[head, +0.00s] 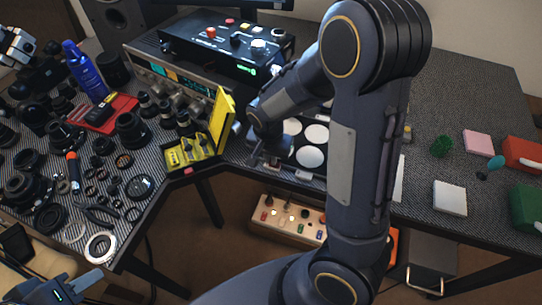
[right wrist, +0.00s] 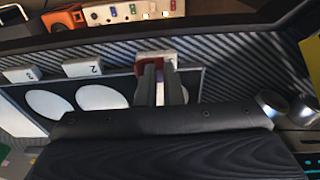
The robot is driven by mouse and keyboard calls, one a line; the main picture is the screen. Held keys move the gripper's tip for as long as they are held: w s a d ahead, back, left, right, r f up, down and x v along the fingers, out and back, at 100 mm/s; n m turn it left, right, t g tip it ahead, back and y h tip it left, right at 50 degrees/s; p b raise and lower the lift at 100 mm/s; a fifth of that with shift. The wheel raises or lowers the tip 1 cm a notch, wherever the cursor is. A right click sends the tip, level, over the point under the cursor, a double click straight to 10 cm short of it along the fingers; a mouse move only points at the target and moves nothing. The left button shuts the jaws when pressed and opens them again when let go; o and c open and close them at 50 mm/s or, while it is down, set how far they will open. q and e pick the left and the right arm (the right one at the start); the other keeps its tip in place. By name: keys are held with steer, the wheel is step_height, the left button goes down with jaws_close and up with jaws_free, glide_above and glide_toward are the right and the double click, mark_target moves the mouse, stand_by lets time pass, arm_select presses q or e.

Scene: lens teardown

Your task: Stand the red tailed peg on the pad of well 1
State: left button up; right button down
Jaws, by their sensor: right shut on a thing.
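My right gripper (right wrist: 160,82) is shut at the front of the well tray (right wrist: 118,76), its fingers pointing at the table's front edge. A red piece (right wrist: 145,66) shows at its fingertips, beside a white block; it looks like the red tailed peg. Its tail and lower end are hidden, so I cannot tell whether it touches a pad. White round pads (right wrist: 100,97) lie beside the gripper, behind blocks marked 2 (right wrist: 83,68) and 3 (right wrist: 20,75). Well 1's pad is mostly covered. In the head view, my right arm hides much of the tray. My left gripper (head: 85,284) is at the lower left, away from the tray.
An open yellow case (head: 196,150) stands left of the right gripper. Lens parts and tools crowd the left table. A black control box (head: 225,45) stands behind. A white block (head: 450,198) and a pink pad (head: 478,143) lie on the right, with bare mat between.

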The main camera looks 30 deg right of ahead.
steer(key=c, duration=1.6)
jaws_free()
steer(key=shift+r+p, duration=0.3)
steer(key=shift+p, duration=0.05)
step_height(320, 180, up, 10)
steer(key=a+r+p, duration=0.1)
steer(key=p, duration=0.1)
steer(key=s+a+r+n+t+y, duration=0.1)
steer(key=s+r+n, duration=0.1)
steer(key=s, duration=0.3)
steer(key=s+a+r+n+t+y, duration=0.1)
steer(key=s+r+n+t+y, duration=0.1)
steer(key=s, duration=0.4)
steer(key=s+a+r+n+t+y, duration=0.1)
steer(key=s+r+n, duration=0.1)
steer(key=s+n, duration=0.2)
steer(key=shift+s+a+r+t+y, duration=0.15)
steer(key=shift+s+t+y, duration=0.2)
steer(key=shift+s, duration=0.65)
